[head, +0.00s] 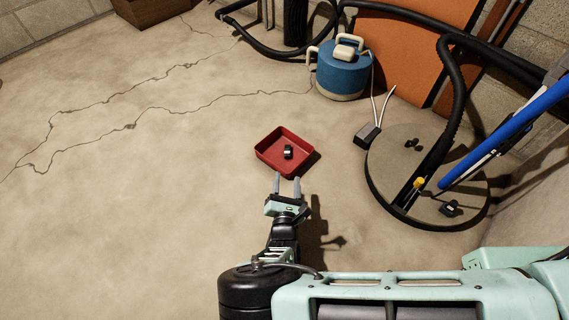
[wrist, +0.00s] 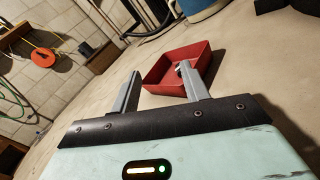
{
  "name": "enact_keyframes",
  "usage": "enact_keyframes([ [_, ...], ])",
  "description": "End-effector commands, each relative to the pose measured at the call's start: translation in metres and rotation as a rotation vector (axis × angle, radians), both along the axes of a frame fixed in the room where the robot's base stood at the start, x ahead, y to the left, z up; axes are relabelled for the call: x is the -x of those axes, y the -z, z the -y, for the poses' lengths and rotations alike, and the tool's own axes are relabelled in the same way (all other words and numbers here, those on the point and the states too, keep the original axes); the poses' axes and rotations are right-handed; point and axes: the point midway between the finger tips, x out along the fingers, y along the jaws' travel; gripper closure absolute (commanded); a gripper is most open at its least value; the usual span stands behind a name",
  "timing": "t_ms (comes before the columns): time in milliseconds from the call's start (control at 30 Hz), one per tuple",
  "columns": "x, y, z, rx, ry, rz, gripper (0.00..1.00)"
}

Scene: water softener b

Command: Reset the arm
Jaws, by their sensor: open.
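My gripper (head: 287,185) is open, with two grey fingers spread apart and nothing between them. It points toward a red tray (head: 270,163) on the concrete floor, just in front of the fingertips in the head view. A small dark object with a light top (head: 289,152) lies inside the tray. In the wrist view my gripper (wrist: 162,80) shows both fingers apart. The red tray (wrist: 155,72) is beyond them, and the right finger overlaps part of it.
A blue container with cream handles (head: 340,72) stands at the back. The cracked floor at the left is clear.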

Motion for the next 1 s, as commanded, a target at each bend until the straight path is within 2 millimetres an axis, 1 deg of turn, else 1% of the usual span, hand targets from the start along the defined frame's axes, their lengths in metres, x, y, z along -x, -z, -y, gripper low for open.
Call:
enact_keyframes([
  [567, 0.001, 0.000, -0.001, 0.000, 0.002, 0.000, 0.54],
  [633, 0.000, -0.004, 0.000, -0.007, 0.019, -0.004, 0.54],
  [667, -0.001, -0.007, 0.002, -0.014, 0.036, -0.008, 0.54],
  [767, -0.005, -0.027, 0.015, -0.054, 0.143, -0.038, 0.54],
  [867, -0.007, -0.057, 0.036, -0.122, 0.320, -0.091, 0.54],
  [900, -0.006, -0.070, 0.045, -0.155, 0.400, -0.120, 0.54],
  [1000, 0.002, -0.101, 0.067, -0.238, 0.593, -0.198, 0.54],
])
